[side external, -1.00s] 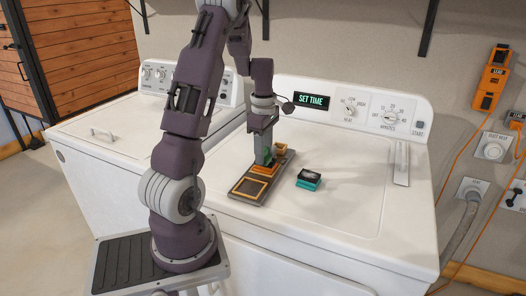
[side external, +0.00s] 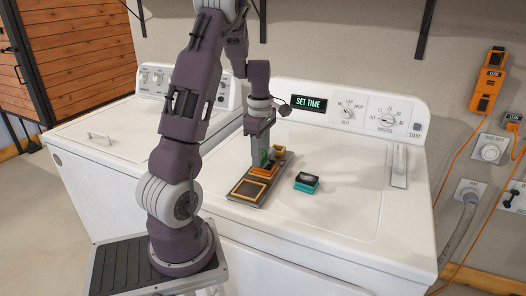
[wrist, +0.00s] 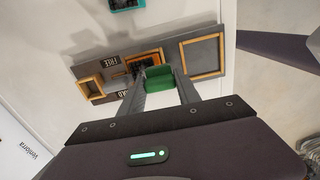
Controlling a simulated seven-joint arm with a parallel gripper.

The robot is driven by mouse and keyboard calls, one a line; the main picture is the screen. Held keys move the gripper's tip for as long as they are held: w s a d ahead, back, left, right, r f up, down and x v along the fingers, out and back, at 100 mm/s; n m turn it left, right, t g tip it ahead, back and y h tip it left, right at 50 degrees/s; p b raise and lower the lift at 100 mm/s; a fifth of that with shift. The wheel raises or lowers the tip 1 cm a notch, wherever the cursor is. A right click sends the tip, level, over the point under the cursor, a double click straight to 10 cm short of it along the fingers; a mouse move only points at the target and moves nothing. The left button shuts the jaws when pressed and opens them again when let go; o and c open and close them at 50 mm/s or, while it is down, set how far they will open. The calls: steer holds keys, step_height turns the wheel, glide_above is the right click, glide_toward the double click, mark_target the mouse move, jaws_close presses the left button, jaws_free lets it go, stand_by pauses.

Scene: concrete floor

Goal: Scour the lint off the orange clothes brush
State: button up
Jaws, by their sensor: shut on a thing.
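My gripper (wrist: 160,92) is shut on a green pad (wrist: 159,79). In the side external view the pad (side external: 265,157) is low over the grey tray (side external: 239,198). The orange clothes brush (wrist: 144,57), with dark bristles, lies in the middle part of the tray. It also shows as an orange patch in the side external view (side external: 263,171). The pad is right beside the bristles in the wrist view. I cannot tell whether they touch. My fingers and the pad hide part of the brush. Any lint is too small to make out.
The tray has an empty wood-framed section (wrist: 203,58) at one end and a small wood-framed box (wrist: 90,86) at the other. A teal and black block (side external: 306,182) lies on the dryer top (side external: 345,215) beside the tray. The dryer top is otherwise clear.

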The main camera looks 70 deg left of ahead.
steer(key=shift+w+a+f, duration=0.15)
steer(key=shift+w+a, duration=1.3)
steer(key=shift+a, duration=0.05)
steer(key=shift+s+d, duration=1.45)
steer(key=shift+d, duration=0.05)
steer(key=shift+r, duration=0.2)
steer(key=shift+r, duration=2.95)
steer(key=shift+r, duration=1.5)
steer(key=shift+f, duration=0.15)
